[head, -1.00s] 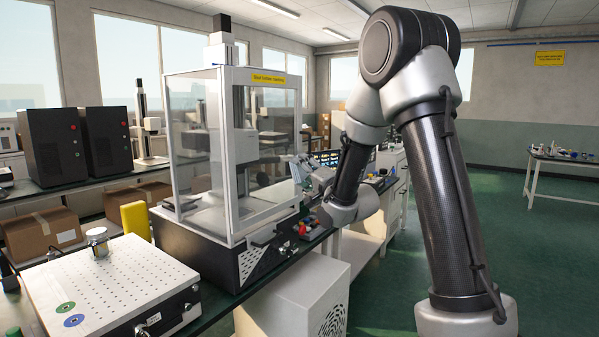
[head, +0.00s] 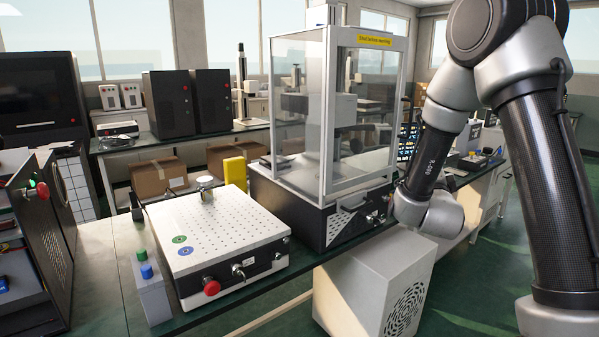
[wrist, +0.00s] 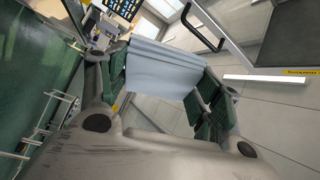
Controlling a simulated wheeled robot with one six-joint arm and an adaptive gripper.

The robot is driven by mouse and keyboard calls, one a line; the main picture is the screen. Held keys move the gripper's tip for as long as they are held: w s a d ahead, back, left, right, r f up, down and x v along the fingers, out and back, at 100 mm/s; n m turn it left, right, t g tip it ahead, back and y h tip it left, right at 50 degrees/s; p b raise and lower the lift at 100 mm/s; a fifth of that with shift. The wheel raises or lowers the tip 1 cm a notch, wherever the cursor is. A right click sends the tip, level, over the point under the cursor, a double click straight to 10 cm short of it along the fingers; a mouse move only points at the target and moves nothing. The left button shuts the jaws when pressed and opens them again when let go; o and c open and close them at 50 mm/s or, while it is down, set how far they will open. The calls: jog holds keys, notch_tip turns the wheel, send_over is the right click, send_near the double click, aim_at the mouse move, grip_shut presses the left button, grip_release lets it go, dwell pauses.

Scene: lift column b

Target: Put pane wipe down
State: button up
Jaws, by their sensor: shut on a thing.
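My gripper (wrist: 160,78) shows in the wrist view, its dark green-padded fingers shut on the pane wipe. The pane wipe (wrist: 168,66) is a pale blue-grey sheet that spans the space between the fingers. In the head view my arm reaches down beside the right side of the clear-paned test enclosure (head: 325,116). There my gripper and the wipe are hidden behind my own arm.
The enclosure stands on a bench with a perforated white-topped box (head: 222,226), a yellow block (head: 235,172) and a button box (head: 150,286). A white vented cabinet (head: 375,282) stands on the floor below. Green floor is open at the right.

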jog(key=s+a+f, duration=0.2)
jog(key=a+f, duration=0.7)
jog(key=shift+f+y, duration=0.25)
jog(key=shift+y, duration=0.05)
